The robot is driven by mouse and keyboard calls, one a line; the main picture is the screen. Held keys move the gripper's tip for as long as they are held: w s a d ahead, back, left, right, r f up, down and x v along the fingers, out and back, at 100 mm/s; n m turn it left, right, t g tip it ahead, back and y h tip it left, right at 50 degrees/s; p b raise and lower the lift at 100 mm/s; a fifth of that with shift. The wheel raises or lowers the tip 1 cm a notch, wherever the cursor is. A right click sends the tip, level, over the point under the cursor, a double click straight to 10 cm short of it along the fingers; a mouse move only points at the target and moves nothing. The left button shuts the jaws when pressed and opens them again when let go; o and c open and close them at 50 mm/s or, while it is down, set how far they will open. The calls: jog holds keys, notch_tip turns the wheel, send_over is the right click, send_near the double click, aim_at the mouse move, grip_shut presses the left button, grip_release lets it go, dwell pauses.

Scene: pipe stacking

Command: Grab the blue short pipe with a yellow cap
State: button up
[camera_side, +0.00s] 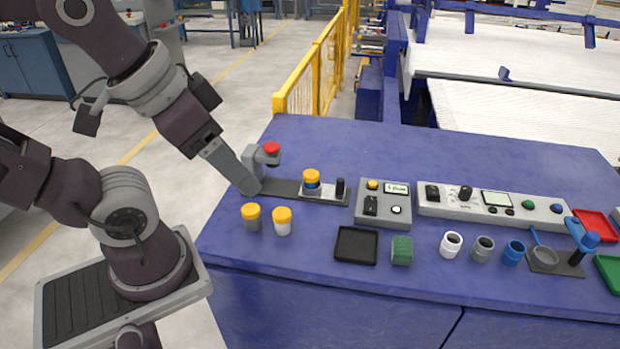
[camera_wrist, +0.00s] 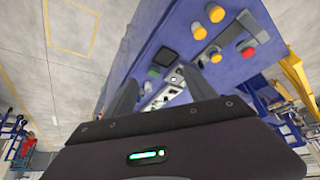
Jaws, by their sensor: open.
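The blue short pipe with a yellow cap (camera_side: 312,183) stands upright on a grey base in the side view. Its yellow cap (camera_wrist: 215,55) shows in the wrist view, to the right of the fingers. My gripper (camera_side: 247,188) points down and right, to the left of the pipe and apart from it, overlapping the press in the side view. In the wrist view, my gripper (camera_wrist: 157,78) has its two fingers spread apart with nothing held between them.
A grey press with a red top (camera_side: 271,149) stands left of the pipe. A grey pipe (camera_side: 252,223) and a white pipe (camera_side: 282,227), both yellow-capped, stand in front. A black tray (camera_side: 356,246) and a control box (camera_side: 383,204) are to the right.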

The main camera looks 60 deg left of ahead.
jog(key=n+g+y, duration=0.7)
jog(key=n, duration=0.7)
send_over(314, 176)
jog(key=s+d, duration=0.6)
jog(key=d, duration=0.5)
notch_tip(314, 176, down, 14)
jog(key=w+a+f+n+y, duration=0.1)
jog(key=w+a+f+y, duration=0.1)
jog(key=f, duration=0.2)
jog(key=w+a+f+n+t+y, duration=0.1)
jog(key=w+a+f+y, duration=0.1)
jog(key=f, duration=0.2)
jog(key=w+a+f+n+y, duration=0.2)
jog(key=f, duration=0.3)
jog(key=shift+w, duration=0.35)
jog(key=shift+y, duration=0.3)
jog(key=x, duration=0.7)
jog(key=shift+s, duration=0.25)
grip_shut()
